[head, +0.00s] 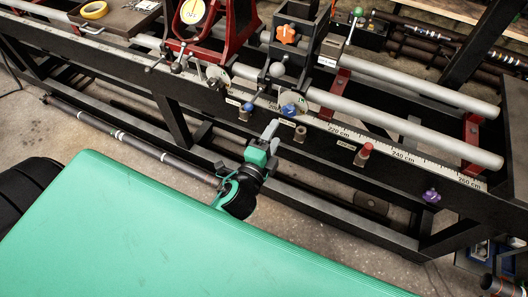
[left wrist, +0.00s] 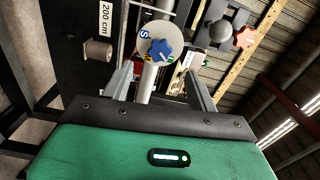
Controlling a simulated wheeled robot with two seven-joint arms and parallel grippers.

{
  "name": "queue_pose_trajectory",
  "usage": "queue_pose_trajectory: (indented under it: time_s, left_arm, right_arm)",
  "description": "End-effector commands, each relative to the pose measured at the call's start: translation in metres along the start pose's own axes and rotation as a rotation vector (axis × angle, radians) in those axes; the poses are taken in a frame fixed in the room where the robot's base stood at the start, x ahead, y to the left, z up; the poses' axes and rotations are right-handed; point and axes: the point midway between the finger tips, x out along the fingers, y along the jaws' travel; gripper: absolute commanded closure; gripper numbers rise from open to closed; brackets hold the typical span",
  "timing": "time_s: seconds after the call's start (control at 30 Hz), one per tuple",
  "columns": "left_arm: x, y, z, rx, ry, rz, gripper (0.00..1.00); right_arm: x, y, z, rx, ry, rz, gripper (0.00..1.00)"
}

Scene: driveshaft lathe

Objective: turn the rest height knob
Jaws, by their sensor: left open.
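A blue star knob (head: 290,109) sits on a round pale dial on the lathe's front. In the left wrist view the blue knob (left wrist: 160,50) is centred on its dial (left wrist: 142,31), marked with letters, including an S. No readable label names it as the rest height knob. My left gripper (head: 271,131) is just below and left of the knob in the head view, apart from it. In the left wrist view its two fingers (left wrist: 160,88) are spread wide with nothing between them; the knob lies beyond the tips. My right gripper does not show.
An orange star knob (head: 287,34) sits higher on the lathe. A second blue knob (head: 246,108), a red knob (head: 365,150) and a purple knob (head: 431,196) line the front beam. Metal tubes (head: 400,125) run along the lathe. A scale strip (head: 402,154) edges the beam.

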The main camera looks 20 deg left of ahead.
Motion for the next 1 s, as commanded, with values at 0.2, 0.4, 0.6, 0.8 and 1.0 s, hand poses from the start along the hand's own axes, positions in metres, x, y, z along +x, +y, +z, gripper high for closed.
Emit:
queue_pose_trajectory:
  time_s: [0.2, 0.4, 0.6, 0.8, 1.0]
  left_arm:
    - [-0.033, 0.002, 0.0, -0.002, -0.002, 0.002, 0.41]
    - [-0.049, 0.001, 0.0, -0.001, -0.001, 0.001, 0.41]
    - [-0.053, 0.0, 0.0, -0.001, -0.001, 0.0, 0.41]
    - [-0.052, 0.0, 0.0, -0.001, -0.001, 0.0, 0.41]
    - [-0.052, 0.0, 0.0, -0.001, 0.0, 0.0, 0.41]
  right_arm:
    - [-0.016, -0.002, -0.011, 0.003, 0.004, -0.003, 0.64]
    - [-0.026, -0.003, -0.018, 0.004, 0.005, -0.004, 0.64]
    - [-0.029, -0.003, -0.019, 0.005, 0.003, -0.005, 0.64]
    - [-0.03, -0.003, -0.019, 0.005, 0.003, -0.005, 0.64]
    - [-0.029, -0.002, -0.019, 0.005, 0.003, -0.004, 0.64]
